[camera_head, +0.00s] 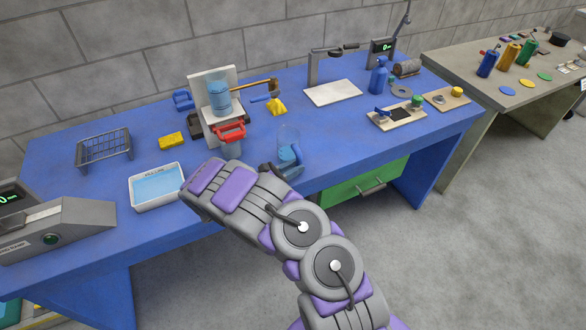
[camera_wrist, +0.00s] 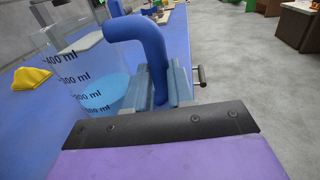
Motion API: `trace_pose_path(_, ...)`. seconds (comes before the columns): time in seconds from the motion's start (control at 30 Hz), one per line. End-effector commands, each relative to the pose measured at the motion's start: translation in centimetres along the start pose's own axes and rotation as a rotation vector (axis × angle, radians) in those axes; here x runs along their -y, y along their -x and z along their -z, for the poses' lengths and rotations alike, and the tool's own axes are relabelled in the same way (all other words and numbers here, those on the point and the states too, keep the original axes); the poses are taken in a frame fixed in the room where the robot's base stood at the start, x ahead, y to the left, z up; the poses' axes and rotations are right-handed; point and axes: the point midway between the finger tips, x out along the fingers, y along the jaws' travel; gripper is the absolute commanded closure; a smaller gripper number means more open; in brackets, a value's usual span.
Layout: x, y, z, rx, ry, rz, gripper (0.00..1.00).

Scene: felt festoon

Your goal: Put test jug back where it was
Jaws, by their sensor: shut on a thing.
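The test jug (camera_head: 289,139) is a clear measuring jug with blue liquid and a blue handle, near the front edge of the blue table. In the wrist view the jug (camera_wrist: 60,78) fills the left side, with black ml marks and the liquid inside. My gripper (camera_head: 284,169) is at the jug's near side. In the wrist view its two fingers (camera_wrist: 160,88) are shut on the blue handle (camera_wrist: 147,38). I cannot tell whether the jug's base touches the table.
A white stand (camera_head: 203,78) with a blue-filled clear vessel (camera_head: 219,97) and red clamp (camera_head: 230,131) is left of the jug. A white tray of liquid (camera_head: 135,204), wire rack (camera_head: 104,160) and yellow sponge (camera_head: 172,141) lie further left. A white plate (camera_head: 333,93) lies behind right.

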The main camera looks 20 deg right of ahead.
Motion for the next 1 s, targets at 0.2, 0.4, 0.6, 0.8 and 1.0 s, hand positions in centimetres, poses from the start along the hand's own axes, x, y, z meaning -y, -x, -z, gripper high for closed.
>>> trace_pose_path(0.2, 0.0, 0.1, 0.1, 0.001, -0.001, 0.000, 0.68)
trace_pose_path(0.4, 0.0, 0.1, 0.1, 0.000, 0.000, -0.001, 0.52)
trace_pose_path(0.6, 0.0, 0.1, 0.0, 0.000, -0.001, -0.001, 0.52)
trace_pose_path(0.8, -0.2, 1.7, -0.1, -0.001, -0.002, -0.004, 0.52)
trace_pose_path(1.0, -0.2, 5.8, -0.2, -0.002, -0.003, -0.007, 0.52)
